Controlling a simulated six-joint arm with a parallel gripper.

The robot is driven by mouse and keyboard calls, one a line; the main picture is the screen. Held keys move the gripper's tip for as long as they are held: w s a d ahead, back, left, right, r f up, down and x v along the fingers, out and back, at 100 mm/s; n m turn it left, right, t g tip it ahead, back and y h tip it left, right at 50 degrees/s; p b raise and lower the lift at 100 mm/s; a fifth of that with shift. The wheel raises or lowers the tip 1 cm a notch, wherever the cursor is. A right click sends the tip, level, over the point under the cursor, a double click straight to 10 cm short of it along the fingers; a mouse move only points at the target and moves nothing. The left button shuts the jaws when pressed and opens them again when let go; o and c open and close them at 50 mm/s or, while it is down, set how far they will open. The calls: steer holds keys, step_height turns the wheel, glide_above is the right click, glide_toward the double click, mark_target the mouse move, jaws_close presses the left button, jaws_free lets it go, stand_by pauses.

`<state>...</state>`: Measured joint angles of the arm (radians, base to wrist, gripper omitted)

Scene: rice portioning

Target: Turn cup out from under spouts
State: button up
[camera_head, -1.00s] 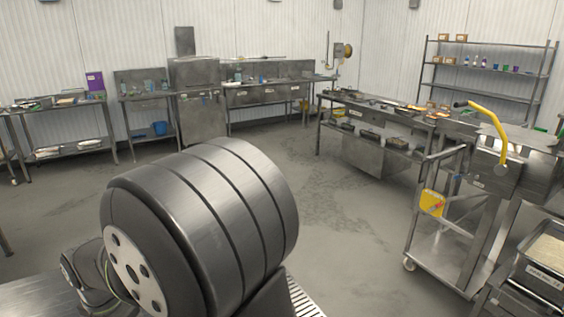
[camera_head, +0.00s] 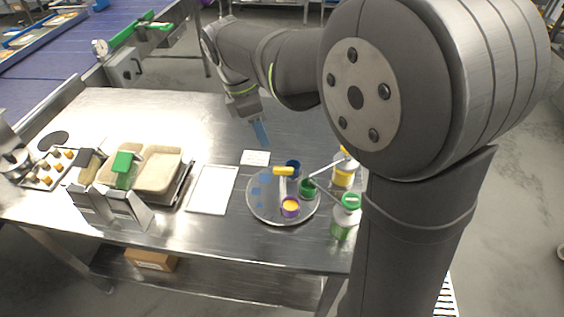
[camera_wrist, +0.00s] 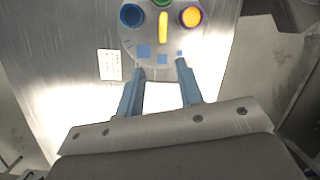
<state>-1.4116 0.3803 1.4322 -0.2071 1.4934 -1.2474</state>
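A round grey turntable (camera_head: 270,213) lies on the steel table. It carries a blue cup (camera_head: 293,167), a green cup (camera_head: 308,188), a purple cup (camera_head: 290,206) with orange contents and a yellow-topped handle (camera_head: 283,171). A yellow bottle (camera_head: 343,174) and a green-capped bottle (camera_head: 342,222) stand at its right, with thin spouts reaching over its right side, close to the green cup. My gripper (camera_head: 262,140) is above the table behind the turntable. In the wrist view, its two blue fingers (camera_wrist: 160,70) are apart and empty, short of the yellow handle (camera_wrist: 163,27).
A white card (camera_head: 255,158) and a white mat (camera_head: 212,190) lie left of the turntable. Further left are beige trays (camera_head: 158,168), metal holders with scoops (camera_head: 125,210) and a small tray (camera_head: 48,170). The table behind the mat is clear.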

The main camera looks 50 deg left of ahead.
mark_target(283, 168)
step_height(283, 168, up, 6)
steer(key=s+m+t, duration=0.1)
steer(key=s+m, duration=0.1)
steer(key=m, duration=0.1)
steer(key=shift+h, duration=0.4)
steer(key=x, duration=1.7)
steer(key=shift+w+a+f, duration=0.25)
steer(key=shift+a, duration=0.1)
jaws_close()
